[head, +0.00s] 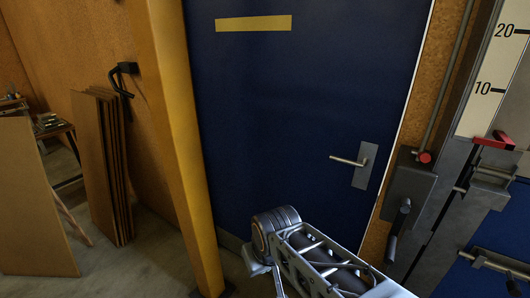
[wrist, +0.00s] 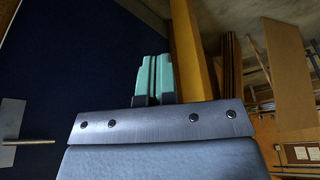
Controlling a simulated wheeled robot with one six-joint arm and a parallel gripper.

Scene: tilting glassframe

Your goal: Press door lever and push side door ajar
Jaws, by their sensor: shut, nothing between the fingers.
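The dark blue side door (head: 290,110) fills the middle of the head view and looks closed in its frame. Its silver door lever (head: 347,161) sits on a metal plate (head: 366,166) near the door's right edge and looks about level. The lever (wrist: 28,142) also shows at the left edge of the wrist view, with the blue door (wrist: 70,60) behind it. My gripper (wrist: 153,75) has its teal fingers shut together with nothing between them. It is apart from the lever. In the head view my arm stands low in front of the door, and the fingers cannot be made out.
A yellow post (head: 175,130) stands left of the door. Brown panels (head: 108,165) lean on the wall further left. Right of the door is a grey box with a red knob (head: 424,157), beside a marked scale (head: 495,75) and a red clamp (head: 492,141).

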